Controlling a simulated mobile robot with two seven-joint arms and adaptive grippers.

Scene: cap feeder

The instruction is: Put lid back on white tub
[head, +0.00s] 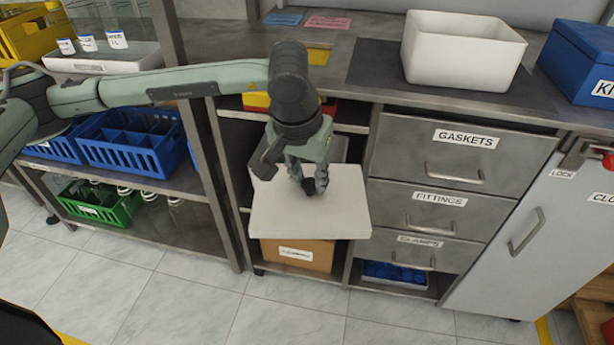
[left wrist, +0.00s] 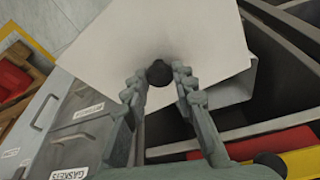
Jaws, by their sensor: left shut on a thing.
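The white tub (head: 462,52) stands open-topped on a dark mat on the counter, at the upper right of the head view. The flat white lid (head: 310,218) is below counter height, in front of the open shelf bay left of the drawers. My left gripper (head: 310,185) is shut on the black knob (left wrist: 160,73) at the lid's middle, one finger on each side. The lid (left wrist: 200,30) also fills the upper middle of the left wrist view. Whether it touches the shelf behind is hidden. My right gripper is out of view.
The steel counter edge and the drawer unit (head: 450,170) lie between lid and tub. A blue box (head: 580,55) stands right of the tub. A cardboard box (head: 297,254) sits under the lid. Blue crates (head: 130,140) and a green crate (head: 98,205) fill the left rack.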

